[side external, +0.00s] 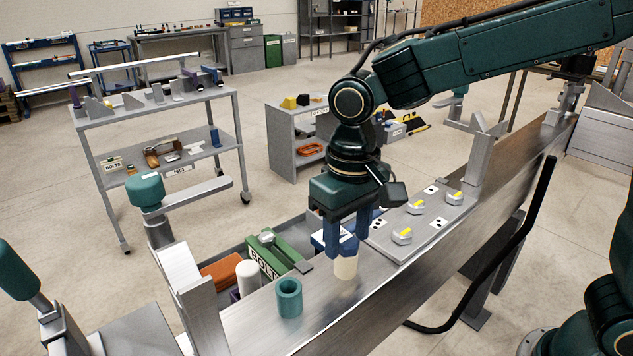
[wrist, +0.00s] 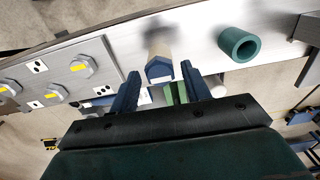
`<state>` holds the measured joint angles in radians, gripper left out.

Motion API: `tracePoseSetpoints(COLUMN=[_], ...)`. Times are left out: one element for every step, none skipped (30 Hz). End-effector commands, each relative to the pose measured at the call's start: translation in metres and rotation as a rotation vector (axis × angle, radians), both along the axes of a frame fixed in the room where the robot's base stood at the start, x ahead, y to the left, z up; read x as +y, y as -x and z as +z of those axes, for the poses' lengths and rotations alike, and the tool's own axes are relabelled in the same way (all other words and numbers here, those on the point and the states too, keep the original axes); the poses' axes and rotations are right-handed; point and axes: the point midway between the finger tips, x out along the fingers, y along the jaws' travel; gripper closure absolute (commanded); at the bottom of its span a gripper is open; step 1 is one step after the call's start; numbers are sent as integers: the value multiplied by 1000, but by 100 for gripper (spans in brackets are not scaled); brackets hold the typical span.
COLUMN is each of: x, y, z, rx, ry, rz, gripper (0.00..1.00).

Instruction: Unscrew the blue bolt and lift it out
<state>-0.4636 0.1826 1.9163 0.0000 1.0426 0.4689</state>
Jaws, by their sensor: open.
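The blue bolt shows in the wrist view as a blue hex head (wrist: 160,71) on top of a beige round body (wrist: 158,42). The beige body (side external: 346,267) stands upright on the metal beam in the side view, directly below my gripper. My gripper (side external: 344,243) points down with its blue fingers apart. In the wrist view my gripper (wrist: 163,80) has one fingertip on either side of the blue head, with visible gaps. In the side view the fingers mostly hide the head. How far the bolt is threaded in is hidden.
A hollow teal cylinder (side external: 289,298) stands on the beam (side external: 335,305) to the left. A grey plate (side external: 420,222) with three yellow-marked hex bolts lies to the right.

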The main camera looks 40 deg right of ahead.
Motion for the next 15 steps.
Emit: tracePoseSetpoints(x=[0,0,0,0,0,0,0,0,0,0,0,0,0,0,0], y=[0,0,0,0,0,0,0,0,0,0,0,0,0,0,0], z=[0,0,0,0,0,0,0,0,0,0,0,0,0,0,0], rx=[0,0,0,0,0,0,0,0,0,0,0,0,0,0,0], ry=[0,0,0,0,0,0,0,0,0,0,0,0,0,0,0], rz=[-6,-13,-25,-38,-54,-78,-98,-120,-151,-175,-197,-228,-252,-276,-307], gripper=[53,53,53,53,53,53,53,53,53,53,53,53,53,53,53])
